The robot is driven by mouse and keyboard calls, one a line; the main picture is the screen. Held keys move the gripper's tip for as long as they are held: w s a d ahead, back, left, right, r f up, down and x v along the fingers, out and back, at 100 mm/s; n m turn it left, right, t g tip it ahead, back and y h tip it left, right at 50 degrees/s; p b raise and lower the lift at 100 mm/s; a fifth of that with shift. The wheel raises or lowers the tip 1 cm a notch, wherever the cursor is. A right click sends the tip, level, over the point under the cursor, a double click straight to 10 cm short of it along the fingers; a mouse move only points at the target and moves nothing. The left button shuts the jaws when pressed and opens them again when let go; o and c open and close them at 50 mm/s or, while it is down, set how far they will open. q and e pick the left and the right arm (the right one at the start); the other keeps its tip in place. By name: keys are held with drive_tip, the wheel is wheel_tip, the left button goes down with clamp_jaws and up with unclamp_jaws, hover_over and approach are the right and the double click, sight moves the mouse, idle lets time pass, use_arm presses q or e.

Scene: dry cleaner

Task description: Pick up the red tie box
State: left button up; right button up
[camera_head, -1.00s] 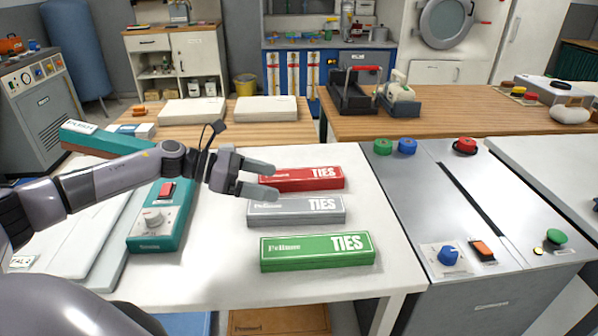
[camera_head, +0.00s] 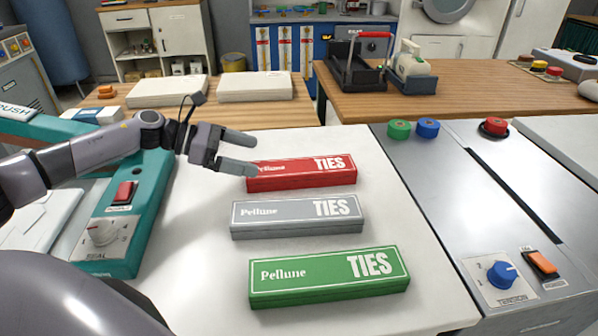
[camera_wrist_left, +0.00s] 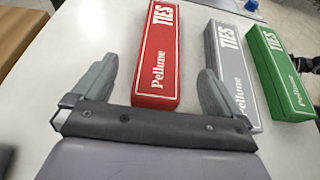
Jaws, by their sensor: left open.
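The red tie box (camera_head: 305,174) lies flat on the white table (camera_head: 208,260), the farthest of three tie boxes in the head view. My left gripper (camera_head: 245,153) is open and empty at the red box's left end, with a finger overlapping that end in the picture. In the left wrist view the red box (camera_wrist_left: 160,50) lies ahead, its near end between the two open fingers (camera_wrist_left: 155,85). I cannot tell whether a finger touches it.
A grey tie box (camera_head: 297,216) and a green tie box (camera_head: 328,277) lie nearer on the table. In the wrist view the right finger overlaps the grey box (camera_wrist_left: 232,75). A teal control box (camera_head: 120,225) stands left. A metal console (camera_head: 450,195) adjoins the table's right side.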

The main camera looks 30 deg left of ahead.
sight(281, 167)
use_arm(q)
drive_tip(key=shift+w+d+f, duration=0.2)
drive_tip(key=shift+w+d, duration=0.2)
drive_tip(key=shift+d, duration=0.2)
drive_tip(key=x, duration=0.2)
drive_tip(key=f+p+x, duration=0.1)
drive_tip(key=x, duration=0.2)
drive_tip(key=shift+d+f, duration=0.1)
drive_tip(key=shift+f, duration=0.1)
drive_tip(key=c, duration=1.1)
